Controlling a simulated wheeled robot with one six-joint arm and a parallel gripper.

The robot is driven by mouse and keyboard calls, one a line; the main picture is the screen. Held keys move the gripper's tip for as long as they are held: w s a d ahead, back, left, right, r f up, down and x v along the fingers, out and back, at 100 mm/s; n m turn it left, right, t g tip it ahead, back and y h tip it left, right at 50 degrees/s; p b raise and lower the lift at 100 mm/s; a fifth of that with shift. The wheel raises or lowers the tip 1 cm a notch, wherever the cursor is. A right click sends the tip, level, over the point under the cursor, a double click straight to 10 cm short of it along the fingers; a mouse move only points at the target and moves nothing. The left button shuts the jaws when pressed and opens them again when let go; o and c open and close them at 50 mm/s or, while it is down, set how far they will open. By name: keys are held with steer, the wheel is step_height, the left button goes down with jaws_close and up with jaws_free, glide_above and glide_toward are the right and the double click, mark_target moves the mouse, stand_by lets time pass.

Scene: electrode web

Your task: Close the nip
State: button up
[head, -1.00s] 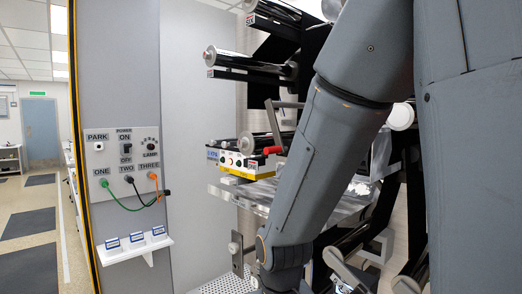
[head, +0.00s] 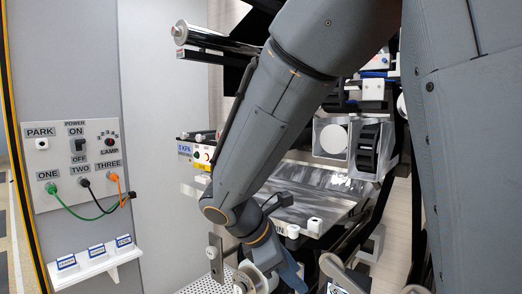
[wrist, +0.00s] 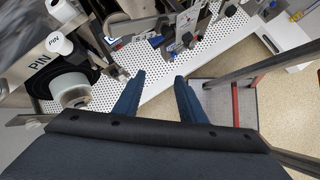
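The web machine stands at the centre of the head view, with a silver roller (head: 215,38) sticking out at the upper left.
A wall panel (head: 75,100) with switches and green, black and orange cables is at the left, with a white shelf (head: 95,262) below. In the wrist view, a white-capped PIN roller (wrist: 62,47) is close at left, and a metal post (wrist: 255,68) stands at right.

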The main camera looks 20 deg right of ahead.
steer(key=w+a+r+n+t+h, duration=0.3)
steer(key=w+r+n, duration=0.1)
steer(key=r, duration=0.5)
steer(key=w+a+r+n+t+h, duration=0.25)
steer(key=w+r+n, duration=0.2)
steer(key=r, duration=0.45)
steer(key=w+a+r+n+t+h, duration=0.25)
steer(key=w+r, duration=0.25)
steer(key=r, duration=0.3)
steer(key=shift+n+t, duration=0.4)
steer(key=p+x, duration=0.2)
steer(key=x, duration=0.4)
steer(key=shift+d, duration=0.15)
steer(key=shift+c, duration=0.2)
jaws_close()
